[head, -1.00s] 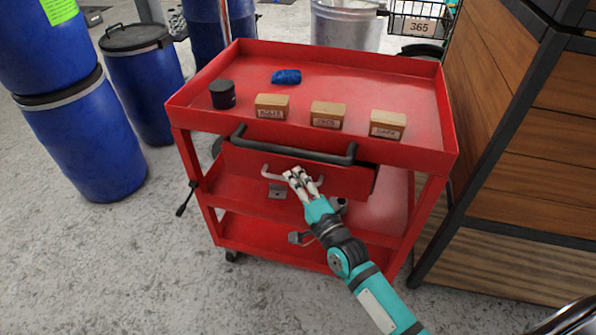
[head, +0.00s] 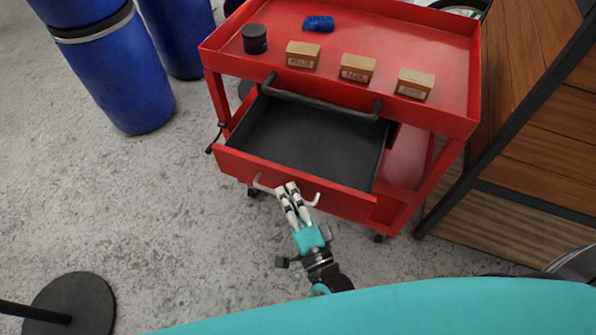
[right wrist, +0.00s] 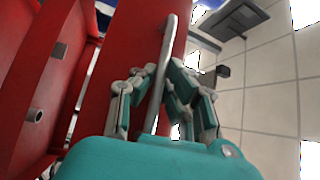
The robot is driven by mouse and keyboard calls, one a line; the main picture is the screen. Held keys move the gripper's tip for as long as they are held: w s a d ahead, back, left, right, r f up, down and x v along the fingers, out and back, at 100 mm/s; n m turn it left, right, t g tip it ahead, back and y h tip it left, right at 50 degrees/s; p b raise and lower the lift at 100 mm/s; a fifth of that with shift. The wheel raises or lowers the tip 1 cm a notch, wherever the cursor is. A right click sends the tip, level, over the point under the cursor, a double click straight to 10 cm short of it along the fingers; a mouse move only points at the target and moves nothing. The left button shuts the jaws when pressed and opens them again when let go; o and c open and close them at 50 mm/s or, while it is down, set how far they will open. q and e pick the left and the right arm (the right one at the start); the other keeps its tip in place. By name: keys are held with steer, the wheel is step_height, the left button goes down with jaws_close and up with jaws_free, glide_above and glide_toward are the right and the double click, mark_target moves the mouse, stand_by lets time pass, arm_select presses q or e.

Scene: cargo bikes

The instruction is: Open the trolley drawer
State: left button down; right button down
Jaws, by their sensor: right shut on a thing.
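The red trolley (head: 462,112) stands ahead of me in the head view. Its drawer (head: 300,181) is pulled well out toward me, and its dark, empty inside shows. A light bar handle (head: 264,187) is on the drawer front. My right gripper (head: 288,191) is shut on this handle near its middle. In the right wrist view the handle (right wrist: 170,45) runs between the fingers of my right gripper (right wrist: 163,92), beside the red drawer front (right wrist: 120,60). My left gripper is not in view.
On the trolley top are a black jar (head: 255,39), a blue cloth-like item (head: 318,23) and three labelled wooden blocks (head: 357,68). Blue barrels (head: 115,75) stand at the left, a wood-panelled unit (head: 540,130) at the right. A round black base (head: 75,303) is at the lower left.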

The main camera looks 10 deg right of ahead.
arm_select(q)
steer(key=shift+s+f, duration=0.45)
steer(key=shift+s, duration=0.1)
arm_select(e)
steer(key=shift+s+a+f, duration=0.2)
steer(key=shift+s+a, duration=0.1)
steer(key=shift+s, duration=0.2)
steer(key=shift+s+a+f, duration=0.15)
steer(key=shift+s+a, duration=0.1)
steer(key=shift+s, duration=0.25)
steer(key=c, duration=1.5)
jaws_free()
steer(key=shift+c, duration=0.2)
steer(key=shift+o, duration=0.7)
steer(key=shift+w+r, duration=0.1)
steer(key=shift+r, duration=0.1)
steer(key=v, duration=1.2)
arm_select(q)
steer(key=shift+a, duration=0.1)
